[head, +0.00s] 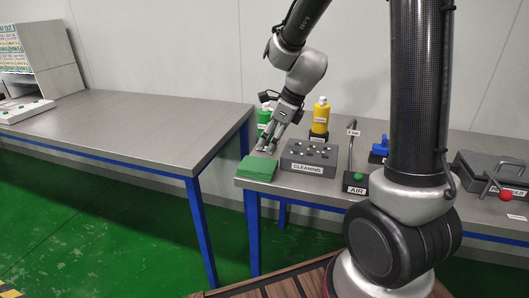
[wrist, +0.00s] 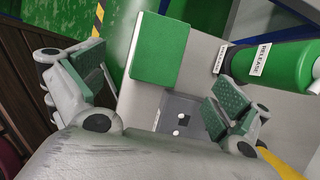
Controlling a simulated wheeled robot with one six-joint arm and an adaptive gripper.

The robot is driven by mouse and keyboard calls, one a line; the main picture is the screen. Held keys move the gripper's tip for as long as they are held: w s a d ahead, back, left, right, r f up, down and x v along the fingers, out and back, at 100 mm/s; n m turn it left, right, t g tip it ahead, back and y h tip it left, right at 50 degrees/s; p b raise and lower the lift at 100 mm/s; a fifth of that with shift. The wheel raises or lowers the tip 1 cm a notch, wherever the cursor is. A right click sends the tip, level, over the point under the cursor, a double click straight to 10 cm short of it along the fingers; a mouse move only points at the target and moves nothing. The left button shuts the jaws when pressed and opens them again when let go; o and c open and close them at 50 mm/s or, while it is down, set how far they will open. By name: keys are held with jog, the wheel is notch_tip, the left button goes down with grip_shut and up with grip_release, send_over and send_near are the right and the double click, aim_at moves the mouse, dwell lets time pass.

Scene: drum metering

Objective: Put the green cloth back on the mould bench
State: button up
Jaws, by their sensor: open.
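A green cloth (head: 257,169), a flat folded block, lies at the front left corner of the right-hand bench (head: 298,187). It also shows in the upper middle of the wrist view (wrist: 160,48). My gripper (head: 267,147) is above the bench, just behind and above the cloth, pointing down. In the wrist view my gripper (wrist: 152,92) has its fingers wide apart with nothing between them, and the cloth lies ahead of them.
A grey CLEANING block (head: 309,158) stands right of the cloth. Behind are a green RELEASE bottle (head: 264,117) and a yellow bottle (head: 320,116). An AIR stand (head: 355,184) is further right. The left bench (head: 150,120) is mostly clear, with a gap between benches.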

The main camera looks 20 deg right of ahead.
jog(key=s+d+r+n+h, duration=0.1)
jog(key=s+d+r+n, duration=0.2)
jog(key=s+n, duration=0.5)
jog(key=s+d+r+n+t+h, duration=0.1)
jog(key=s+d+r+n, duration=0.3)
jog(key=s+n, duration=0.4)
jog(key=s+d+r+n+h, duration=0.1)
jog(key=s+d+r+n, duration=0.3)
jog(key=s+r+n, duration=0.2)
jog(key=s+n, duration=0.2)
jog(key=n, duration=0.1)
jog(key=shift+h, duration=0.4)
